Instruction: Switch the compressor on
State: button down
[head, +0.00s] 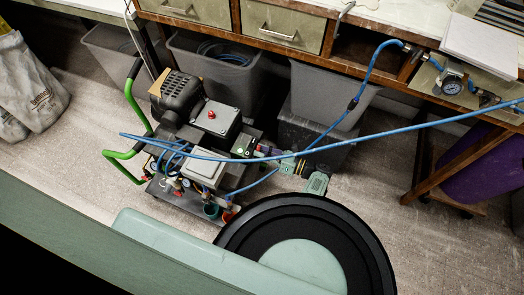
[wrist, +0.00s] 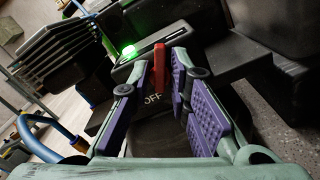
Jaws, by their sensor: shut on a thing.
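The compressor (head: 180,135) stands on the floor below the workbench, with green handles and a dark finned motor. My gripper (head: 264,152) reaches its right side from the right. In the wrist view my gripper (wrist: 156,75) has its purple-padded fingers closed around a red switch lever (wrist: 159,62). The word OFF shows on the dark panel (wrist: 152,99) between the fingers. A green lamp (wrist: 130,50) glows beside the lever; it also shows in the head view (head: 239,151). Part of the switch is hidden by the fingers.
A blue hose (head: 390,128) crosses above my gripper. Grey bins (head: 325,95) stand under the workbench (head: 290,45). White sacks (head: 30,85) lie at left. The floor (head: 85,140) left of the compressor is clear.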

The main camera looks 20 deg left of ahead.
jog(key=shift+m, duration=1.1)
jog(key=c, duration=1.7)
grip_release()
jog(key=d, duration=0.7)
jog(key=shift+s+d, duration=0.1)
jog(key=shift+d, duration=0.2)
jog(key=shift+s+f, duration=0.1)
